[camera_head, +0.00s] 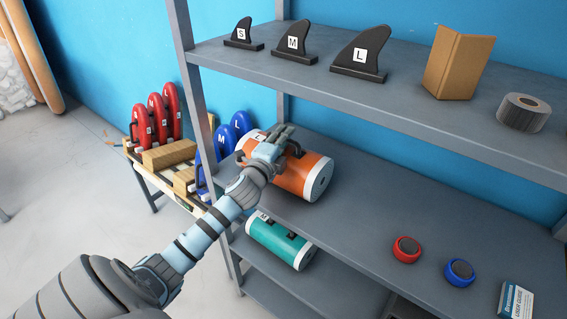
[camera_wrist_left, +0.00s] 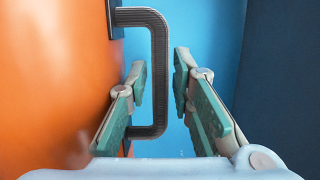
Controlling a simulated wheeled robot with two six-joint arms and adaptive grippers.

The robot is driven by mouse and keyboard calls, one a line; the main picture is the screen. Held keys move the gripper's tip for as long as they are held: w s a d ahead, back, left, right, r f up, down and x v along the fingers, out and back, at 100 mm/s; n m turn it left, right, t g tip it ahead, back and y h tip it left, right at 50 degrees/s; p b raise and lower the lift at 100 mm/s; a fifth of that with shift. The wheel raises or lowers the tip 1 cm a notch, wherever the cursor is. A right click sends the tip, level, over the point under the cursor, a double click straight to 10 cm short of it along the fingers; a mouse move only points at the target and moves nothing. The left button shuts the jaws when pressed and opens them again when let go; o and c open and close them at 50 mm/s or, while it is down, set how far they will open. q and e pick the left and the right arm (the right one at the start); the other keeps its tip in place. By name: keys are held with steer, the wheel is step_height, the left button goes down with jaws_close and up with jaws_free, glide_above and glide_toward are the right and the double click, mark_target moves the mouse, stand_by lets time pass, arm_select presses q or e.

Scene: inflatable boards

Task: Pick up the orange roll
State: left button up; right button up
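The orange roll (camera_head: 308,180), with white ends and a dark carry handle, lies on the middle shelf (camera_head: 365,205) of the grey rack. My left gripper (camera_head: 286,138) is over its upper side, at the handle, and hides part of the roll. In the left wrist view the orange side (camera_wrist_left: 55,80) fills the left, with the dark handle (camera_wrist_left: 158,60) sticking out from it. The fingers of my left gripper (camera_wrist_left: 161,88) are apart, with the handle's bar between them. I see no firm grip on it. My right gripper is not in view.
A teal roll (camera_head: 280,241) lies on the shelf below.

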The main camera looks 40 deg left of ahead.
arm_select(q)
steer(key=shift+s, duration=0.1)
jaws_close()
